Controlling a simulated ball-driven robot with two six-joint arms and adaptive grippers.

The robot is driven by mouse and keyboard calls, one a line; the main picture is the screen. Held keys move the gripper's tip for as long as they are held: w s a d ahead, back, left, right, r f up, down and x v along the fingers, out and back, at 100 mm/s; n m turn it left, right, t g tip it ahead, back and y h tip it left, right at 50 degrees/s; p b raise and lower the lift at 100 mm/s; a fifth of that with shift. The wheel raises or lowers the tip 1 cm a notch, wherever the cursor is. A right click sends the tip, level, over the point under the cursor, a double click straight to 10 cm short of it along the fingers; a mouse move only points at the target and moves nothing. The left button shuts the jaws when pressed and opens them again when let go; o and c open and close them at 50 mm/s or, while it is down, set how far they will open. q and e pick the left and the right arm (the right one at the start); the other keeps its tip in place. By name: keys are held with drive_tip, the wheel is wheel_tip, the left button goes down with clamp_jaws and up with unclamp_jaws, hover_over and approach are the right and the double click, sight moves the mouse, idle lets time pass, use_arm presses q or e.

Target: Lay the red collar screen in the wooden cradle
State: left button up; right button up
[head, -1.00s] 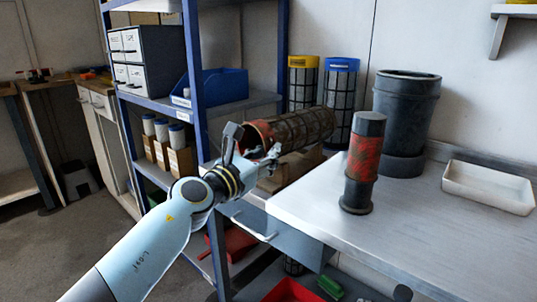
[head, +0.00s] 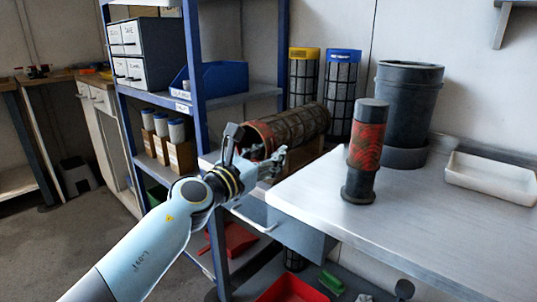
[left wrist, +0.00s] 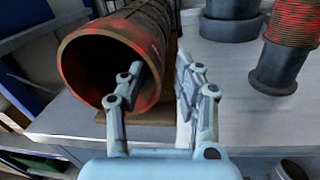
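The red collar screen (head: 300,125) is a dark mesh cylinder lying on its side, its rusty red collar (head: 262,136) toward me. The wooden cradle (head: 303,163) shows beneath it, mostly hidden; I cannot tell whether the screen rests fully in it. My left gripper (head: 255,150) is at the collar end with its fingers spread. In the left wrist view, the left finger of the gripper (left wrist: 158,92) overlaps the open mouth of the collar (left wrist: 105,65) and the other finger is right of the collar, with a gap between them. Contact is unclear. My right gripper is out of view.
A red and black cylinder (head: 367,150) stands on the metal bench (head: 410,215). Behind are a black vessel (head: 408,100), a yellow-capped screen (head: 303,75) and a blue-capped screen (head: 341,80). A white tray (head: 490,178) lies right. The blue shelf post (head: 196,90) is close left of the gripper.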

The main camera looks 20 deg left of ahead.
use_arm(q)
drive_tip(key=v, duration=1.2)
drive_tip(key=s+a+f+n+g+y, duration=0.25)
drive_tip(key=s+f+n, duration=0.4)
drive_tip(key=f, duration=0.65)
drive_tip(key=s+a+f+n+g+y, duration=0.1)
drive_tip(key=s+a+f+n+g, duration=0.15)
drive_tip(key=s+f+n, duration=0.65)
drive_tip(key=s+a+f+n+g+y, duration=0.1)
drive_tip(key=s+f+n+g, duration=0.2)
drive_tip(key=f, duration=1.3)
drive_tip(key=s+f+n+g, duration=0.3)
drive_tip(key=s+n, duration=0.4)
drive_tip(key=s, duration=0.3)
drive_tip(key=s+f+n+g, duration=0.3)
drive_tip(key=s+f+n, duration=0.3)
drive_tip(key=s, duration=0.5)
drive_tip(key=s+f+n+g, duration=0.3)
drive_tip(key=s+f+n, duration=0.2)
drive_tip(key=s+n, duration=0.4)
drive_tip(key=shift+s+a+f+p, duration=0.2)
drive_tip(key=shift+s+a+p, duration=0.1)
drive_tip(key=shift+s, duration=0.65)
